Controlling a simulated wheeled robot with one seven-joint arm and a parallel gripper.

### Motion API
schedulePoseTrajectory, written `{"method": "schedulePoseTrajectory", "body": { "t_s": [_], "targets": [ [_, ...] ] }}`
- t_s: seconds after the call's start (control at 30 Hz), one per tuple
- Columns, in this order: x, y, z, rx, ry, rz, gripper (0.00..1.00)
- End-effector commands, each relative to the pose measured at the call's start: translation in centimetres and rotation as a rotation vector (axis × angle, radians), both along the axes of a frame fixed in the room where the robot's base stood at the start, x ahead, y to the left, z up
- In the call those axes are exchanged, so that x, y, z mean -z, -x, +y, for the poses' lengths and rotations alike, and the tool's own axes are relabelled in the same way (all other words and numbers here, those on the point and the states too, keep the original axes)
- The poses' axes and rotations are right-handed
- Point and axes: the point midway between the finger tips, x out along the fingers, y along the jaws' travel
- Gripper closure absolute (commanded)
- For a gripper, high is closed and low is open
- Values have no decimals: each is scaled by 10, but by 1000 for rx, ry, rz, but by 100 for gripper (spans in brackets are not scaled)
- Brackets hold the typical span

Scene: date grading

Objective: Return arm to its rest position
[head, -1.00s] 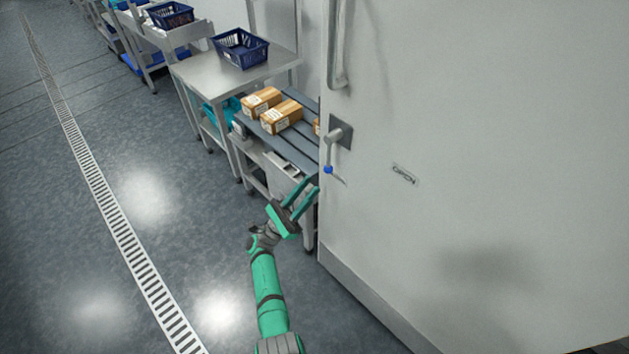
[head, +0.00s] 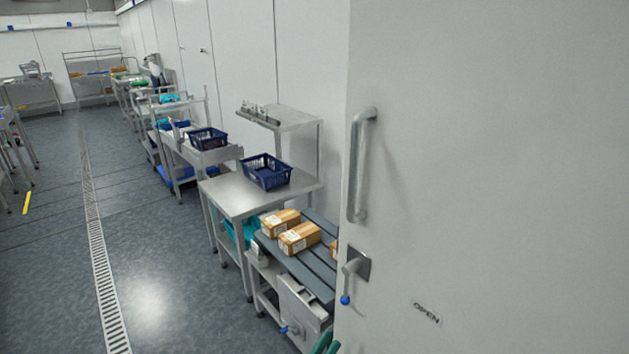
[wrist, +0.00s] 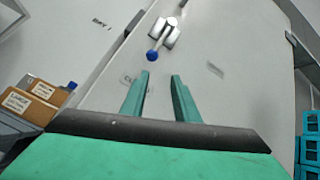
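My gripper (wrist: 159,95) shows in the wrist view with its two green fingers apart and nothing between them. It faces the white door (wrist: 225,50), with the door's latch handle (wrist: 168,32) and its blue knob beyond the fingertips. In the head view only the green finger tips (head: 325,343) show at the bottom edge. The rest of my arm is out of that view.
The white door (head: 480,180) fills the right, with a long pull handle (head: 357,165) and a latch (head: 354,270). Cardboard boxes (head: 300,237) lie on a grey slatted surface (head: 318,283) beside it. A steel table (head: 228,196) holds a blue basket (head: 266,171).

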Motion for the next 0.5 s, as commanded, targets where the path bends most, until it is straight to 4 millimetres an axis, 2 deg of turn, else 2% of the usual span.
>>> {"method": "schedulePoseTrajectory", "body": {
  "t_s": [0.03,0.2,0.5],
  "targets": [
    [9,13,-4,13,43,53,72],
    [28,51,-9,65,209,234,72],
    [49,127,-6,157,537,528,72]
  ]
}}
